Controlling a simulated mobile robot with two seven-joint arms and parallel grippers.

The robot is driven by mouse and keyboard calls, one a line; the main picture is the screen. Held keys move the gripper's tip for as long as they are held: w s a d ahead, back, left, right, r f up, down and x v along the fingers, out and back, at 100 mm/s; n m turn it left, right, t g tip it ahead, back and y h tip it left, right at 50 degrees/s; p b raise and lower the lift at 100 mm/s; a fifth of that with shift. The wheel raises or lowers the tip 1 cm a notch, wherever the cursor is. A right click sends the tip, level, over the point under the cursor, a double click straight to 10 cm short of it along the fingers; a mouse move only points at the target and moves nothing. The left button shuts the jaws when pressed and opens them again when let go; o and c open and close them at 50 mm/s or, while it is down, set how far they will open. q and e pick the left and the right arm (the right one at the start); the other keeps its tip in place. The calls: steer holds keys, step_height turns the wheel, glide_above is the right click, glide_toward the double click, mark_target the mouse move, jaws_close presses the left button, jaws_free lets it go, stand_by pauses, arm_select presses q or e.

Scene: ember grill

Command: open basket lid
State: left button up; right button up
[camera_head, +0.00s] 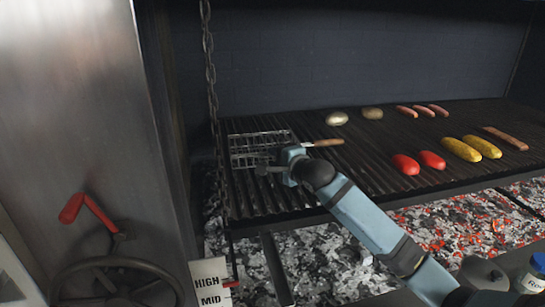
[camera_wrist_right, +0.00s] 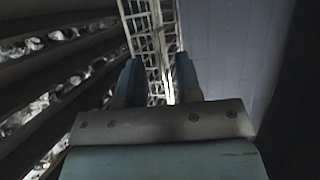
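A wire grill basket (camera_head: 240,143) lies at the left end of the grate, with a wooden handle (camera_head: 328,143) pointing right. Its wire mesh shows in two sections, and I cannot tell how far the lid is raised. My right gripper (camera_head: 266,166) is at the near side of the basket and hides part of it. In the right wrist view, its two fingers (camera_wrist_right: 158,80) are apart, with the wire mesh (camera_wrist_right: 148,35) seen between and beyond them. Contact with the wire is unclear. My left gripper is not in view.
Two potatoes (camera_head: 337,118), several sausages (camera_head: 422,110), two red peppers (camera_head: 405,165) and two corn cobs (camera_head: 462,149) lie on the grate (camera_head: 375,150). Embers glow below. A chain (camera_head: 209,60) hangs behind the basket. A steel wall (camera_head: 80,110) and crank wheel (camera_head: 115,275) stand left.

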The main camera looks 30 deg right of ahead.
steer(key=shift+x, duration=1)
steer(key=shift+c, duration=0.2)
jaws_close()
steer(key=shift+r, duration=0.1)
